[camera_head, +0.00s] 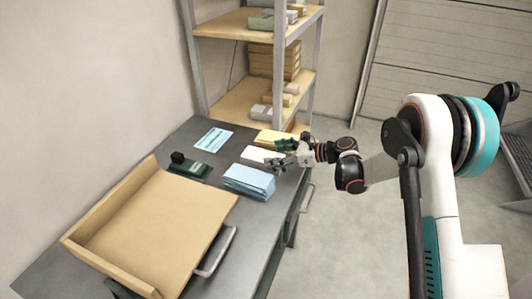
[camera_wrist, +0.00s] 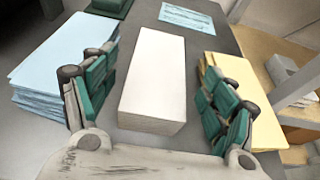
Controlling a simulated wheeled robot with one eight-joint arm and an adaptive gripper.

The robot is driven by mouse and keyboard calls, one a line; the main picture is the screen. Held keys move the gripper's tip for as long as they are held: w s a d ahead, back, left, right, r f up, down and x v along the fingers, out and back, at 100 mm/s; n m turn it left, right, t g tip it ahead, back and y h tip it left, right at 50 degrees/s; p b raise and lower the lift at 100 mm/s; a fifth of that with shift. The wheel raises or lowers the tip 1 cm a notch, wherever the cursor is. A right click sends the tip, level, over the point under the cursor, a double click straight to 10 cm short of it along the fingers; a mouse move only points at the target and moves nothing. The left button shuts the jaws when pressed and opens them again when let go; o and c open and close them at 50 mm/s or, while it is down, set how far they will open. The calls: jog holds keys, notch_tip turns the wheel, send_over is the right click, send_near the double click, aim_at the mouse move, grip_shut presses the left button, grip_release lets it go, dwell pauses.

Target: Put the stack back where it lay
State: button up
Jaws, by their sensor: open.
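Three paper stacks stand in a row on the grey table (camera_head: 190,251). The white stack (camera_head: 254,154) is in the middle, between the light blue stack (camera_head: 248,179) and the yellow stack (camera_head: 272,136). My gripper (camera_head: 277,162) is open at the white stack. In the wrist view the white stack (camera_wrist: 153,75) shows between the spread green fingers of my gripper (camera_wrist: 158,95), with gaps on both sides. The left finger overlaps the edge of the blue stack (camera_wrist: 62,52) in the picture, and the right finger overlaps the yellow stack (camera_wrist: 240,75). I cannot tell whether either finger touches a stack.
A printed blue sheet (camera_head: 214,139) lies at the back of the table. A dark green block with a black knob (camera_head: 188,167) stands between it and a large wooden tray (camera_head: 150,230). A shelf rack (camera_head: 280,70) with boxes stands behind the table.

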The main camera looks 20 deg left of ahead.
jog(key=p+v, duration=0.1)
jog(key=v, duration=0.5)
jog(key=shift+d+r, duration=0.15)
jog(key=shift+d, duration=0.25)
jog(key=shift+d+r, duration=0.1)
jog(key=shift+r, duration=0.05)
jog(key=s+d+r+n+t+h, duration=0.2)
jog(key=s+d+r+n+h, duration=0.15)
jog(key=s+d+r, duration=0.35)
jog(key=s+d+r+n+t+h, duration=0.1)
jog(key=s+d+r+n+h, duration=0.3)
jog(key=d+r, duration=0.4)
jog(key=s+d+r+n+t+h, duration=0.1)
jog(key=s+d+n+h, duration=0.2)
jog(key=s+d+n, duration=0.2)
jog(key=s+d+r+n+t+h, duration=0.1)
jog(key=s+d+n, duration=0.5)
jog(key=s+d, duration=0.6)
jog(key=shift+s+t+h, duration=0.5)
jog(key=shift+s+h, duration=0.75)
jog(key=shift+s, duration=1.75)
jog(key=shift+d, duration=0.15)
